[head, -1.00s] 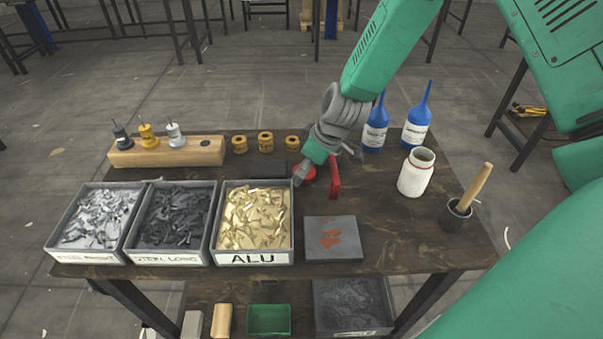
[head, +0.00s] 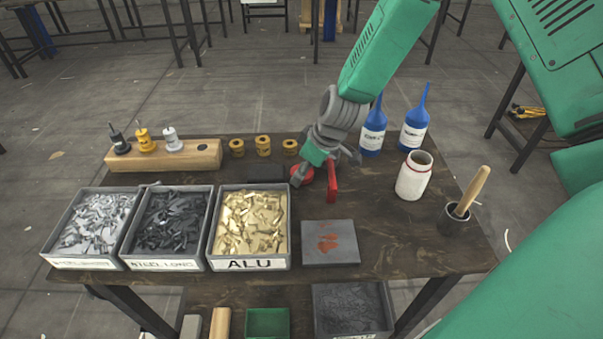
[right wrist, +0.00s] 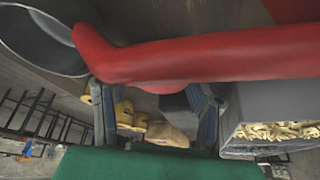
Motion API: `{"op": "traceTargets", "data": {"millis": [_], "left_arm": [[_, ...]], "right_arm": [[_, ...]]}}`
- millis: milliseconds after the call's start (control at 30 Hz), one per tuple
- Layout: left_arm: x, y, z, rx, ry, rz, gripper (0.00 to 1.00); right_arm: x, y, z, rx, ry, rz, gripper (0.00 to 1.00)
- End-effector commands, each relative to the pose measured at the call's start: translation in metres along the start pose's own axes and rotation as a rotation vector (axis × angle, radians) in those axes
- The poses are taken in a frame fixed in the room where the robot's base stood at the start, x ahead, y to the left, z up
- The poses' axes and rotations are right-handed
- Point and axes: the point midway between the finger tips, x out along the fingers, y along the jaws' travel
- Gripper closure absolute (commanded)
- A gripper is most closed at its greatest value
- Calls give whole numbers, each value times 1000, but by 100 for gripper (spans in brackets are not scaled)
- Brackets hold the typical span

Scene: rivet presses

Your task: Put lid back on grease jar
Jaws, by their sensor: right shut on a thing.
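My left gripper is out of view.
An upright red piece (head: 332,180) stands right of the gripper. Two blue bottles (head: 372,134) stand behind the jar, and a pot with a wooden handle (head: 456,218) to its right. A grey plate (head: 330,255) and rivet bins (head: 247,264) lie in front and left.

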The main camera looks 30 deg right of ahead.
Motion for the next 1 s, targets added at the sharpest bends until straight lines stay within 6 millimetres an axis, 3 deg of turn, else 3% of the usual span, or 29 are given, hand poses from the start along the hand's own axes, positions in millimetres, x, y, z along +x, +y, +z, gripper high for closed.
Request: {"op": "traceTargets", "data": {"millis": [200, 433, 1000], "left_arm": [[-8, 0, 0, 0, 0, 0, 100], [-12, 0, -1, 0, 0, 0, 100], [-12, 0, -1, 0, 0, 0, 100]], "right_arm": [[-44, 0, -19, -3, 3, 5, 61], [-76, -1, -33, -2, 1, 4, 61], [-84, -5, -37, 9, 0, 6, 61]]}}
